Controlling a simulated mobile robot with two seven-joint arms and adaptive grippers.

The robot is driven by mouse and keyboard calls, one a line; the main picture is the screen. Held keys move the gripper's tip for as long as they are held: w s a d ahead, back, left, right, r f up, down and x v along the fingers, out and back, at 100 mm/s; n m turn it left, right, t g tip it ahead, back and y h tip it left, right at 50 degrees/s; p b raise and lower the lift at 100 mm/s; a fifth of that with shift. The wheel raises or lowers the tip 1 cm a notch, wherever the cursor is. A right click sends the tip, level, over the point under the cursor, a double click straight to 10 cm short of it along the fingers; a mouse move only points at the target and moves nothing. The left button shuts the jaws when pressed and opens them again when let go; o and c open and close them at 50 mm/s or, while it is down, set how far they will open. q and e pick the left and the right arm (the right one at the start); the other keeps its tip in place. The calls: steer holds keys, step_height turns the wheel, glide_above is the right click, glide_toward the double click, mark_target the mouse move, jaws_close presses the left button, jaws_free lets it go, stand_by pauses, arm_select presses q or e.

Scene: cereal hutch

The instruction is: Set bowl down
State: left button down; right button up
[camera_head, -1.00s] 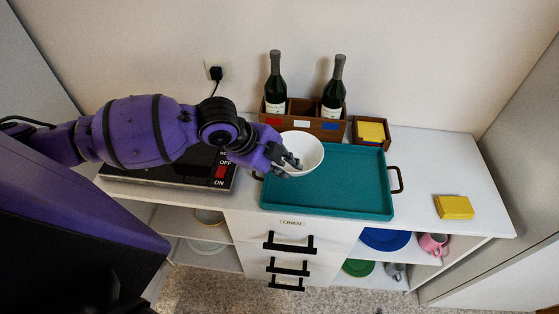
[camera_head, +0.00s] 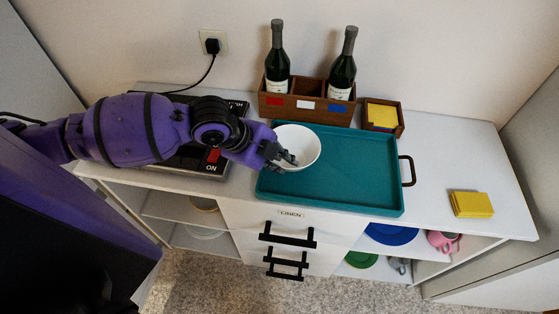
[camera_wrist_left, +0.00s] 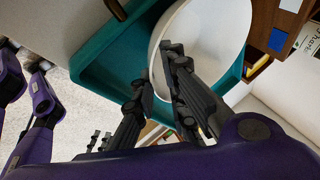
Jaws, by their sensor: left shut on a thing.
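The white bowl (camera_head: 301,146) is over the left back part of the teal tray (camera_head: 345,178) in the head view. My left gripper (camera_head: 284,160) is shut on the bowl's near left rim. In the left wrist view the bowl (camera_wrist_left: 218,38) is between the fingers of my left gripper (camera_wrist_left: 160,80), with the teal tray (camera_wrist_left: 92,72) behind it. I cannot tell whether the bowl touches the tray.
A wooden bottle crate (camera_head: 306,101) with two bottles stands behind the tray. A small box with yellow napkins (camera_head: 382,115) is beside it. More yellow napkins (camera_head: 472,204) lie at right. A black hot plate (camera_head: 195,160) is under my left arm. The counter right of the tray is mostly clear.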

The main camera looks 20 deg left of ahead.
arm_select(q)
steer(key=c, duration=1.8)
jaws_free()
steer(key=shift+o, duration=0.2)
steer(key=shift+s, duration=0.1)
arm_select(e)
steer(key=shift+s+a+f, duration=0.15)
steer(key=shift+s, duration=0.15)
arm_select(q)
steer(key=shift+a+r, duration=0.15)
steer(key=shift+r, duration=0.15)
steer(key=p+v, duration=0.1)
steer(key=v, duration=1)
steer(key=shift+r+p, duration=0.2)
steer(key=shift+p, duration=0.2)
arm_select(e)
steer(key=shift+w+a+r, duration=0.15)
steer(key=shift+a+r, duration=0.15)
steer(key=shift+r, duration=0.35)
arm_select(q)
steer(key=shift+s, duration=0.15)
